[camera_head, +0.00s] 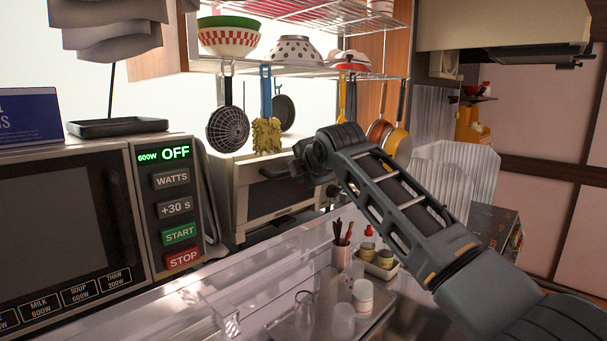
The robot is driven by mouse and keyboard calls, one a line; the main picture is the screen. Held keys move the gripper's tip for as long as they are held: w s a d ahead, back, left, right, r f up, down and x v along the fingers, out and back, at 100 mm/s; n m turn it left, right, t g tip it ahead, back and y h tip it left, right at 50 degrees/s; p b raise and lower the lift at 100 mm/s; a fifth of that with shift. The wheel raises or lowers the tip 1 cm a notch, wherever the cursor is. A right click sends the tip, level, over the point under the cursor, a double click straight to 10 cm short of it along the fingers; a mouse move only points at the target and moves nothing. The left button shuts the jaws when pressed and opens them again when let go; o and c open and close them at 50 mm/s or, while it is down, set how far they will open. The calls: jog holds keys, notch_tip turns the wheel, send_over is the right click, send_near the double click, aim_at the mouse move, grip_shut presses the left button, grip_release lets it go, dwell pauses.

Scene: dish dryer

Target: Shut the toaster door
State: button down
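The toaster (240,212) is a pale box-shaped oven on the counter behind the microwave, in the middle of the head view. Its front door (283,192) faces right and towards me, with a dark handle (268,173) near its upper part. My arm reaches in from the lower right and covers the right part of the toaster's front. I cannot tell how far the door stands open. My gripper (309,160) is at the toaster's upper right front, close to the door. Its fingers are not clear, and I cannot tell whether it touches the door.
A microwave (65,215) stands at the left. A wire rack (290,65) above holds bowls, with hanging utensils (228,125) and pans (398,145) below. A utensil cup (341,255) and small jars (363,296) stand in front of the toaster, below my arm. A ribbed clear rack (465,170) is right.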

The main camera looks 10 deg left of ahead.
jog(key=shift+w+a+r, duration=0.15)
jog(key=shift+a+r, duration=0.2)
jog(key=shift+r, duration=0.1)
jog(key=c, duration=1.1)
grip_release()
jog(key=shift+w+a+r, duration=0.1)
jog(key=b+v, duration=0.1)
jog(key=v, duration=0.6)
jog(key=shift+s+d+f+b, duration=0.25)
jog(key=shift+s+d+b, duration=0.05)
jog(key=shift+s+d, duration=0.05)
jog(key=shift+s+f, duration=0.1)
